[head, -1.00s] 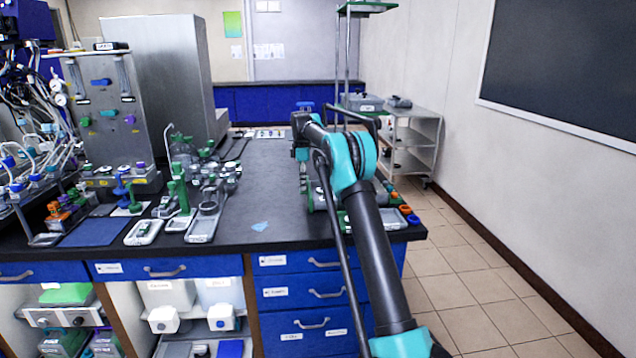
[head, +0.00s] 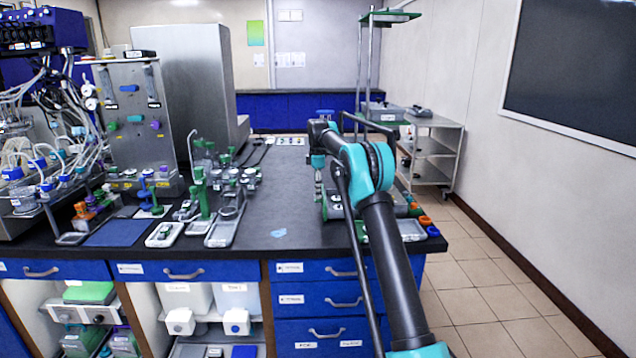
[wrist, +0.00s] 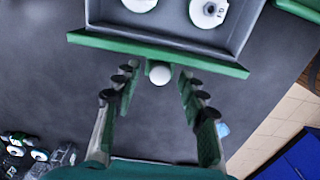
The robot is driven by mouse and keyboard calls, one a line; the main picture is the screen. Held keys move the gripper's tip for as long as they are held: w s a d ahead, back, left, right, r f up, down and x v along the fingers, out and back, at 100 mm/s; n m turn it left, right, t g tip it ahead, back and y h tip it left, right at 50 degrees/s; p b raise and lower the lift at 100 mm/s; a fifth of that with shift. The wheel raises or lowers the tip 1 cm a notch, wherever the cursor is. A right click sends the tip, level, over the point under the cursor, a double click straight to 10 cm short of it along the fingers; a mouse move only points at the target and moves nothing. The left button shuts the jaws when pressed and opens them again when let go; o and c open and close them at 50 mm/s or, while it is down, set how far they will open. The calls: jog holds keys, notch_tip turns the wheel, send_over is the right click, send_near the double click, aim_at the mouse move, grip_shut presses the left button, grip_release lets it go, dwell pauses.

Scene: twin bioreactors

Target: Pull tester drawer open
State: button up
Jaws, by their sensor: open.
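In the wrist view, a long green front plate (wrist: 110,43) with a round pale knob (wrist: 159,74) runs across the upper part. Behind it is a grey box-like tray (wrist: 180,27) with two round white pieces in it, cut off by the frame. My gripper (wrist: 158,84) is open, its fingers on either side of the knob, with gaps on both sides. I cannot tell how far the drawer is out. In the head view, my arm reaches over the right part of the dark bench (head: 290,210) and hides most of the drawer area.
Glassware and green stands (head: 205,195) fill the bench's left half. Orange and blue rings (head: 430,225) lie near its right edge. A trolley (head: 430,150) stands behind, at the right. Tiled floor (head: 470,250) is clear at the right. The bench's middle is mostly bare.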

notch_tip(320, 180, up, 12)
jog(key=shift+f, duration=0.15)
dwell(0.3)
jog(key=s+d+f+m+t, duration=0.15)
jog(key=s+d+m, duration=0.3)
jog(key=s, duration=0.55)
jog(key=s+d+f+m+t, duration=0.1)
jog(key=s+d+f+m, duration=0.3)
jog(key=s, duration=0.6)
jog(key=s+d+f+m, duration=0.1)
jog(key=s+f+m, duration=0.2)
jog(key=s, duration=0.9)
jog(key=s+d+f+m+t, duration=0.1)
jog(key=s+d+f+m, duration=0.1)
jog(key=s+f, duration=0.6)
jog(key=s+d+f+m, duration=0.2)
jog(key=s+f+m, duration=0.2)
jog(key=s, duration=1.1)
notch_tip(320, 180, down, 3)
jog(key=shift+s+r+t, duration=0.2)
jog(key=shift+s+t, duration=0.15)
jog(key=shift+s, duration=0.05)
jog(key=shift+d+m, duration=0.1)
jog(key=shift+m, duration=0.15)
